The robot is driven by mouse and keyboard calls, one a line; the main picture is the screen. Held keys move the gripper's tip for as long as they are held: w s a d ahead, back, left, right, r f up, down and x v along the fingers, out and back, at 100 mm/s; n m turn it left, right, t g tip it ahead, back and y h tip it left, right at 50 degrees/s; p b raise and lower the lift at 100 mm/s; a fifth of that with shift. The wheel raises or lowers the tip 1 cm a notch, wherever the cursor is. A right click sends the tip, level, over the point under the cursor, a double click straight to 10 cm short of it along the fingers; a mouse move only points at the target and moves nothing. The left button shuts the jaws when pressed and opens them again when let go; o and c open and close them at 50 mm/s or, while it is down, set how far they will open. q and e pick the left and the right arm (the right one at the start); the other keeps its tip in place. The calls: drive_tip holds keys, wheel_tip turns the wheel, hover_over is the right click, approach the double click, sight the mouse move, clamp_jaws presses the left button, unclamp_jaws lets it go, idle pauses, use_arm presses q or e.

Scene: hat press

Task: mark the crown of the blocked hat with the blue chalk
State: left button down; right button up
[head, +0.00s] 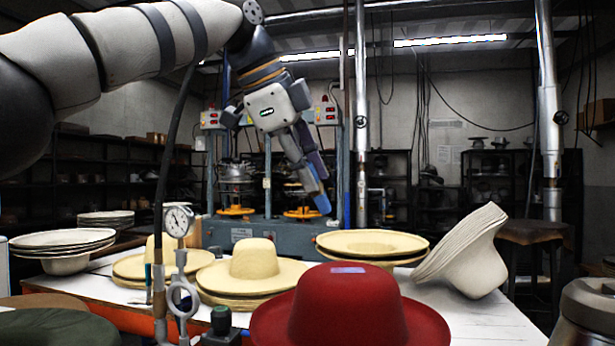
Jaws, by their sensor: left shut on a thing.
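A red hat (350,308) with a rounded crown and wide brim stands at the front centre. A flat pale blue-lilac patch (347,270) shows on top of its crown; I cannot tell whether it is chalk or something else. My left gripper (315,178) reaches in from the upper left and points down and to the right. It is shut on the blue chalk (321,203), whose lower end sticks out below the fingertips. In the picture the chalk is above the crown and apart from it. My right gripper is not in view.
Stacks of cream hats (253,262) sit on the white table (478,322) behind the red hat. A tilted stack of white hat bodies (462,250) stands at right. A dial gauge (177,221) on a stand rises at front left. A hat press (262,232) stands behind.

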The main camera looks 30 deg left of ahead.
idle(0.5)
use_arm(q)
drive_tip(key=shift+w+f, duration=0.15)
drive_tip(key=shift+f, duration=0.8)
drive_tip(key=shift+d+f, duration=0.1)
